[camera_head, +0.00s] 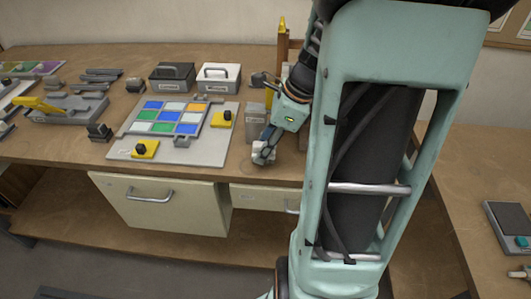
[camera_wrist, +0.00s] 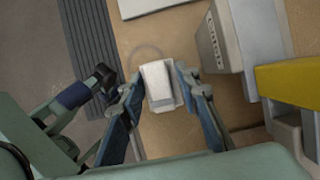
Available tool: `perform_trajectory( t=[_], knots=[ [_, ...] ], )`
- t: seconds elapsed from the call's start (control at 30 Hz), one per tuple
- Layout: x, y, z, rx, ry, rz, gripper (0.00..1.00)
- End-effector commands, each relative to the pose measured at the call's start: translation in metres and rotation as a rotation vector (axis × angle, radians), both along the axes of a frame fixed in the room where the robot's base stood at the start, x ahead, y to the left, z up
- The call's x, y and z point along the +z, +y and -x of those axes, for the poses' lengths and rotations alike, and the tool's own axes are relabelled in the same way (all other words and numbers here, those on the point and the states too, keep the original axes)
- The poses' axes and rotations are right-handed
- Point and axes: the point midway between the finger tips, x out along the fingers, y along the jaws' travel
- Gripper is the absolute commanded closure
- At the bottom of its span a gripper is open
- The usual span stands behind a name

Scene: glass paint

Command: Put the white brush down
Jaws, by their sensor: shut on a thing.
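The white brush (camera_wrist: 160,84) shows in the wrist view as a pale block between the two fingers. My gripper (camera_wrist: 156,92) is shut on it. In the head view my gripper (camera_head: 264,150) is low over the front edge of the wooden table (camera_head: 60,150), right of the panel with coloured glass squares. There the brush is a small pale patch (camera_head: 262,155) at the fingertips. I cannot tell whether it touches the table. A faint ring mark shows on the wood around it in the wrist view.
The coloured glass panel (camera_head: 215,150) with yellow clamps lies left of my gripper. A grey container (camera_head: 255,118) stands close behind; its side shows in the wrist view (camera_wrist: 209,42).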

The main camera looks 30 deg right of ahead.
Motion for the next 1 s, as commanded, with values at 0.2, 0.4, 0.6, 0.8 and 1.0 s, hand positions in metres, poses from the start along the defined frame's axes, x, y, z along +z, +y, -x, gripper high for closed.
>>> perform_trajectory(
  t=[0.2,0.4,0.6,0.8,1.0],
  knots=[
    [-0.0116,0.0047,0.0016,-0.001,0.0,0.0,0.9],
    [-0.011,0.0046,0.0016,-0.002,0.0,0.001,0.9],
    [-0.0138,0.0045,0.0017,-0.002,0.0,0.001,0.61],
    [-0.0138,0.0045,0.0017,-0.002,0.0,0.001,0.53],
    [-0.0106,0.0044,0.0014,-0.003,0.0,0.001,0.53]
  ],
)
